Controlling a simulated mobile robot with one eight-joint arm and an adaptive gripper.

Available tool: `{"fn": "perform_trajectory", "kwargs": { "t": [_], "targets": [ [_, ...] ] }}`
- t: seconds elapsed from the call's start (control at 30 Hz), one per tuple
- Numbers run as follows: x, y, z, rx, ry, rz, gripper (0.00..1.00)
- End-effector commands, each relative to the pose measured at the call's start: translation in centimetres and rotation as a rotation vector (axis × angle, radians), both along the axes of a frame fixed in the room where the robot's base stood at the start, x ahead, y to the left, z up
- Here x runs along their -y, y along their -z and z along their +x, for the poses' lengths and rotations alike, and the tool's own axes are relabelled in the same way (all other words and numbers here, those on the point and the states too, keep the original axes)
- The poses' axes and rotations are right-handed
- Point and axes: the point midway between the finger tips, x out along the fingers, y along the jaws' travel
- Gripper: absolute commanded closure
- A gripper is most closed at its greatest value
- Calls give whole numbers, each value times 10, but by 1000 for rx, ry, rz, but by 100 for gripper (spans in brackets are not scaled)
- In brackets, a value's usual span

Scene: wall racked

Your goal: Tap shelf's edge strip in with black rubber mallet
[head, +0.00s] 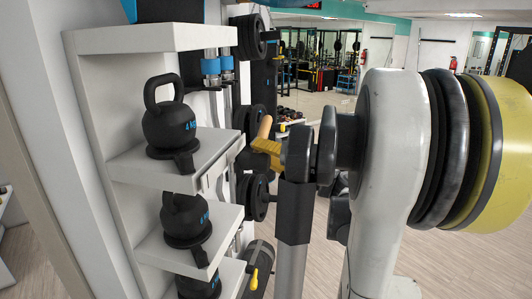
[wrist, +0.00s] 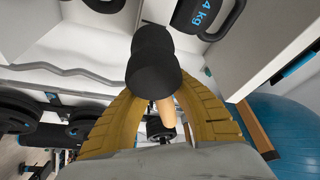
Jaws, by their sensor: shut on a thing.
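My gripper (wrist: 165,112) is shut on the pale wooden handle of the mallet (wrist: 150,62). The mallet's black head is in front of the yellow fingers in the wrist view. In the head view, the wooden handle (head: 264,127) sticks up above a yellow finger, right of the white shelf (head: 205,140); the mallet's head cannot be told there. A pale strip (head: 214,172) shows at the right edge of this shelf. Whether it is fully seated cannot be told. No contact between mallet and strip is visible.
A black kettlebell (head: 170,125) stands on the shelf, with others below. Black weight plates (head: 251,36) hang on the wall behind. A blue ball (wrist: 290,105) is at the right of the wrist view. Open floor (head: 445,262) lies at the right.

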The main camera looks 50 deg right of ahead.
Motion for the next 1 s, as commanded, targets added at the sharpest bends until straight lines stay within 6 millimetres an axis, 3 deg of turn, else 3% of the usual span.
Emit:
{"fn": "perform_trajectory", "kwargs": {
  "t": [0.3, 0.5, 1.0],
  "targets": [
    [-1, 0, 2, 0, -1, 0, 100],
    [-19, 1, 35, 1, -5, -1, 100],
    [-7, 0, 13, 1, 0, 0, 100]
  ]
}}
